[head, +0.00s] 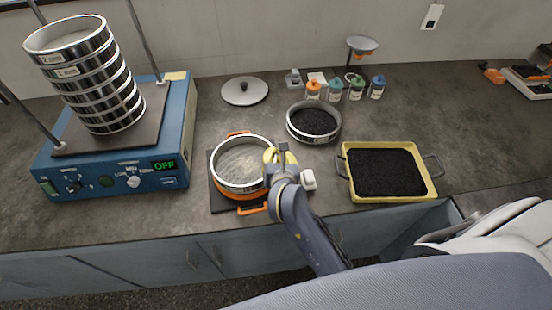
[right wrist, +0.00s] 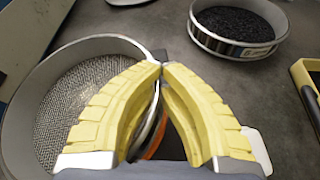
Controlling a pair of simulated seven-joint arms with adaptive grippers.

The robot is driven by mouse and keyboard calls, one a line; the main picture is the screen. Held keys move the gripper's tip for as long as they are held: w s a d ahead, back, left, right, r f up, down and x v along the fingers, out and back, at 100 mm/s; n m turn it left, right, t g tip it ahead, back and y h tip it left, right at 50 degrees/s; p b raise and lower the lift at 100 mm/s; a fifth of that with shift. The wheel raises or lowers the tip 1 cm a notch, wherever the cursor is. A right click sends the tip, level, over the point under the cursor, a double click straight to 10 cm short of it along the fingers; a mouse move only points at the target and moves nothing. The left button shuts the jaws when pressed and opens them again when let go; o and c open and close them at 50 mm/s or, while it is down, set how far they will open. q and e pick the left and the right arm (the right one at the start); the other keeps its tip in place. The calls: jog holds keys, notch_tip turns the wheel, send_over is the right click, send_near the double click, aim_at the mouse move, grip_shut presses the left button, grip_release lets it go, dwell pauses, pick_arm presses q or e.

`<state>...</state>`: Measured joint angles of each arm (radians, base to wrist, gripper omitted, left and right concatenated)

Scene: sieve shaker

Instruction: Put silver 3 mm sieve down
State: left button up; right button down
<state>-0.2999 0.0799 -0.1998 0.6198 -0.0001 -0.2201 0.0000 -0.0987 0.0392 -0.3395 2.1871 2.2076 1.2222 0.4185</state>
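The silver sieve (head: 241,183) with a wire mesh is left of centre in the head view, over an orange pan (head: 238,197) with handles on a dark square mat (head: 220,202). It looks roughly level; whether it rests on the pan I cannot tell. My right gripper (head: 272,157) is at the sieve's right rim. In the right wrist view, the sieve (right wrist: 70,62) fills the left side, and the yellow fingers of my right gripper (right wrist: 162,68) close together at its rim, their tips pinching it. My left gripper is not in view.
A blue shaker (head: 178,125) with a stack of sieves (head: 95,85) stands left. A sieve of black grains (head: 291,128) is behind my right gripper. A yellow tray (head: 433,187) of black grains stands right. A round lid (head: 227,93) and several small bottles (head: 335,93) are behind.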

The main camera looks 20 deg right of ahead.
jog(key=shift+f, duration=1.1)
jog(key=c, duration=1.6)
grip_release()
jog(key=shift+s, duration=0.15)
jog(key=v, duration=1.1)
jog(key=shift+s+a+r, duration=0.1)
jog(key=shift+s+r, duration=0.15)
jog(key=shift+s, duration=0.1)
